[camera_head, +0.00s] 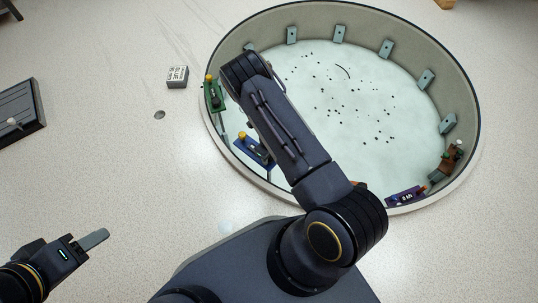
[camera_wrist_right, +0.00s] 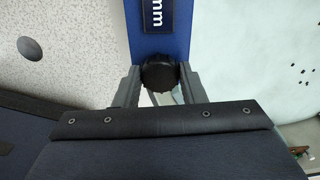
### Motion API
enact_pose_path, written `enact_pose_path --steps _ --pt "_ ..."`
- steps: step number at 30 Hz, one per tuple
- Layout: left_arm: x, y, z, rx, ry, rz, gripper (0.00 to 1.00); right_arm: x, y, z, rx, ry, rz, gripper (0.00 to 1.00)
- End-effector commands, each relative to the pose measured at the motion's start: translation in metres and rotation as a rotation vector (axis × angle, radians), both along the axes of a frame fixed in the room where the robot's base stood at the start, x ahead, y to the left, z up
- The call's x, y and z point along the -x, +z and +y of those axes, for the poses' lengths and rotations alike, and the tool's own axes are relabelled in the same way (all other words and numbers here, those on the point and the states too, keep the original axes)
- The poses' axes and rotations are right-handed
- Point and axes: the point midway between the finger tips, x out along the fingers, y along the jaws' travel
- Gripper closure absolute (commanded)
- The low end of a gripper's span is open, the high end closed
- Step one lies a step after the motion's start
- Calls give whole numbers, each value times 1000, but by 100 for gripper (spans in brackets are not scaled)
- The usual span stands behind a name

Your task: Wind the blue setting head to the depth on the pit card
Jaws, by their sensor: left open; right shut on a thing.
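The blue setting head (camera_head: 252,150) sits on the left rim of the round pit (camera_head: 467,93), with a yellow knob on top, partly behind my right arm. In the right wrist view the blue head (camera_wrist_right: 160,45) shows a dark label reading "mm"; any number is out of frame. My right gripper (camera_wrist_right: 160,88) is shut on the black knob (camera_wrist_right: 158,74) below that label. A small grey block with a printed white face (camera_head: 177,76), possibly the pit card, lies on the floor; its print is too small to read. My left gripper (camera_head: 95,239) is open and empty over the floor.
Other heads on the rim are green (camera_head: 213,94), purple (camera_head: 405,197) and brown (camera_head: 445,167). Grey brackets line the far pit wall. A dark panel (camera_head: 18,110) with a white knob lies at the left.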

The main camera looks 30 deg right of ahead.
Motion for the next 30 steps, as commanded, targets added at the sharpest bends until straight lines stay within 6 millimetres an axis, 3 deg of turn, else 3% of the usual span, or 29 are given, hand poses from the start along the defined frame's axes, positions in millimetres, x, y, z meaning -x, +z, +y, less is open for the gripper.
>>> enact_pose_path --steps 3,4,9,19,30 --pt "0 0 0 0 0 0 50 1 0 -1 2 0 1 86" --pt "0 0 0 0 0 0 50 1 0 -1 2 0 1 62" --pt "0 0 0 0 0 0 50 1 0 -1 2 1 1 41" --pt "0 3 0 0 0 0 50 0 6 0 0 1 0 41" --pt "0 30 0 0 0 0 50 0 66 0 1 1 0 41"
